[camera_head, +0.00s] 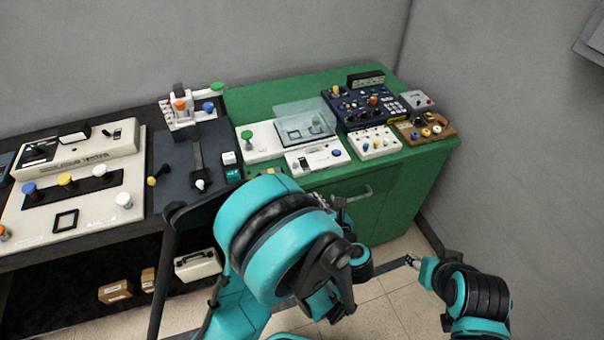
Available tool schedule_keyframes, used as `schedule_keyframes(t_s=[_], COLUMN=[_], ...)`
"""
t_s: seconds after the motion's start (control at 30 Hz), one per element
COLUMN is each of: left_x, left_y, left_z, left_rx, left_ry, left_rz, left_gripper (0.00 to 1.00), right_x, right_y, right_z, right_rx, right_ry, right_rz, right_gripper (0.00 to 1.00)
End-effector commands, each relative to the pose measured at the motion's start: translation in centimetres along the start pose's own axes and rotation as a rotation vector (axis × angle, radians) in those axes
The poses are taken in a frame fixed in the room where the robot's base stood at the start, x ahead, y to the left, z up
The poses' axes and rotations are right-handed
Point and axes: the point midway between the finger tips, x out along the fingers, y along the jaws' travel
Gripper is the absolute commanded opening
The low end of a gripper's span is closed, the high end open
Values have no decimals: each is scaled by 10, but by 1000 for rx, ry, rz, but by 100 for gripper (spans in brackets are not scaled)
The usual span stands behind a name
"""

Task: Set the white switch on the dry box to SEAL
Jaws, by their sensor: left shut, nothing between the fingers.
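The task's dry box seems to be the pale unit with a clear raised lid (303,117) on the green cabinet. My teal left arm hides part of the gripper. My right gripper (411,260) is small and low at the right, over the floor; its fingers are unclear.
A dark blue panel (357,107) with knobs, a white knob box (375,142) and a brown block (427,132) stand on the cabinet's right. A dark board with a lever (198,160) and a cream panel (88,208) stand left. Boxes (115,291) lie on the low shelf.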

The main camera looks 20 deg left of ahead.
Motion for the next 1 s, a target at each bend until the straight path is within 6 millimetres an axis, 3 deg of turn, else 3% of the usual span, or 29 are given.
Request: schedule_keyframes(t_s=[0.23,0.63,0.8,1.0], left_x=[23,106,121,128], left_y=[1,2,1,0], left_z=[-1,0,19,28], left_rx=[-3,-3,-3,-2], left_ry=[1,0,1,1], left_rz=[5,4,2,0], left_gripper=[0,0,0,0], right_x=[4,16,19,20], right_y=[0,0,0,0], right_z=[3,12,13,14], right_rx=[0,0,0,0], right_ry=[0,0,0,0], right_rz=[0,0,0,0], right_gripper=[44,44,44,44])
